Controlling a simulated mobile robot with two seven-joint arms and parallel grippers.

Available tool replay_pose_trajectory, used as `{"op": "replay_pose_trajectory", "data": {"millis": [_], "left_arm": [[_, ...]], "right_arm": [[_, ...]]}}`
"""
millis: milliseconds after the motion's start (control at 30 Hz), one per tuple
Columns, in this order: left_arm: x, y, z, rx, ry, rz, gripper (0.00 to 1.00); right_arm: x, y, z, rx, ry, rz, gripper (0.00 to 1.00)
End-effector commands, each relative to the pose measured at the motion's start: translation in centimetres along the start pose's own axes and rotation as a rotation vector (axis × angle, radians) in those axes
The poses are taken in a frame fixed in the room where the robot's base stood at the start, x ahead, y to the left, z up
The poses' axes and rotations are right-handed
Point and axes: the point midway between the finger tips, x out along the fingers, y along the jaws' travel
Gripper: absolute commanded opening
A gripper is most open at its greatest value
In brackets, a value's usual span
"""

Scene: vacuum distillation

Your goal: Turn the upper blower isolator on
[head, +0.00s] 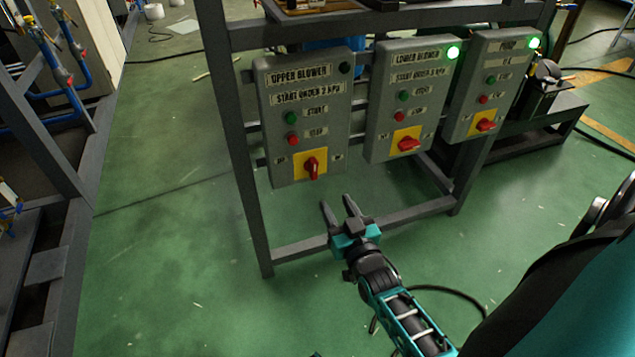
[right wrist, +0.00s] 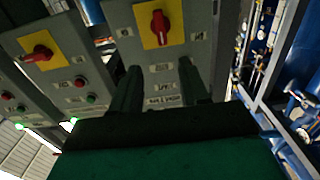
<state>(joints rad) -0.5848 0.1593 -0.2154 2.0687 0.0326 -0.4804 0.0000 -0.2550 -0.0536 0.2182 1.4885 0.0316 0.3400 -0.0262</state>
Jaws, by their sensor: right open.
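The upper blower box (head: 303,118) is a grey panel on a metal frame. Its isolator is a red rotary handle (head: 312,169) on a yellow plate (head: 300,160), with the handle standing upright. The box's round lamp (head: 345,69) is dark. My right gripper (head: 338,203) is open and empty, below and slightly right of the handle and apart from it. In the right wrist view, which looks upside down, the red handle (right wrist: 159,24) shows beyond the spread fingers (right wrist: 158,82). My left gripper is not in view.
The lower blower box (head: 408,100) and a third box (head: 495,85) hang to the right, with lit green lamps and red handles turned sideways. The frame's lower bar (head: 410,214) runs near my right gripper. Green floor (head: 170,240) is clear at left.

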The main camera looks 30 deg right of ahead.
Motion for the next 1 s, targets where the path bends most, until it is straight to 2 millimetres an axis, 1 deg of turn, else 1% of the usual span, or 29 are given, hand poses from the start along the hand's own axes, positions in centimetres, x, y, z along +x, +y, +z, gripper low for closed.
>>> {"op": "replay_pose_trajectory", "data": {"millis": [167,400,500,600,800,1000], "left_arm": [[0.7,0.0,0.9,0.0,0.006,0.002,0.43],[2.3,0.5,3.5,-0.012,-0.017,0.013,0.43],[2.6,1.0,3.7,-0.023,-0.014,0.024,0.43],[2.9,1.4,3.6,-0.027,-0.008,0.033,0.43],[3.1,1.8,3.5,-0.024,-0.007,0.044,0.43],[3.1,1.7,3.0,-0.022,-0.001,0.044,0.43]], "right_arm": [[2.3,0.1,0.2,0.001,0.009,0.002,0.45],[7.5,0.0,0.4,0.001,0.009,0.001,0.45],[9.4,0.0,0.4,0.0,0.008,0.001,0.45],[10.8,0.0,0.3,0.0,0.006,0.001,0.45],[12.4,0.0,0.0,0.0,0.004,0.001,0.45],[12.7,0.0,-0.1,0.0,0.003,0.001,0.45]]}}
